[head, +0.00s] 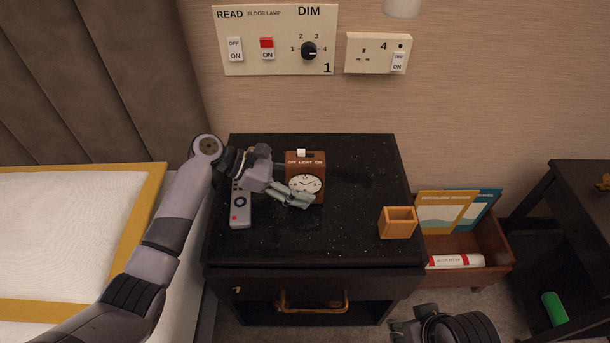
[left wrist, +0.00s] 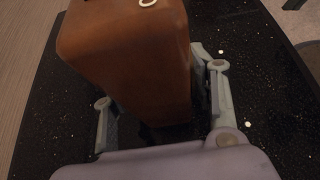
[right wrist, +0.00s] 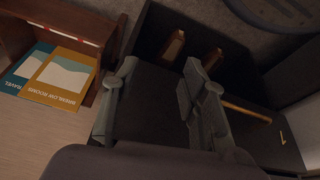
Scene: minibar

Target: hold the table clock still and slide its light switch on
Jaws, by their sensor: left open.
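The brown table clock (head: 319,168) stands upright on the black nightstand, its white dial facing front. Its white light switch (head: 301,153) is on top, slightly left of centre, above the "OFF LIGHT ON" label. In the left wrist view the clock's brown body (left wrist: 125,60) stands between the spread fingers; contact cannot be told. My right gripper (right wrist: 158,85) is open and empty, low at the nightstand's front right; its arm shows in the head view.
A grey remote (head: 240,205) lies left of the clock, beside my left arm. An orange open box (head: 397,223) stands at the nightstand's right front corner. A wooden bin with booklets (head: 444,212) is right of the nightstand. The top right of the clock is clear.

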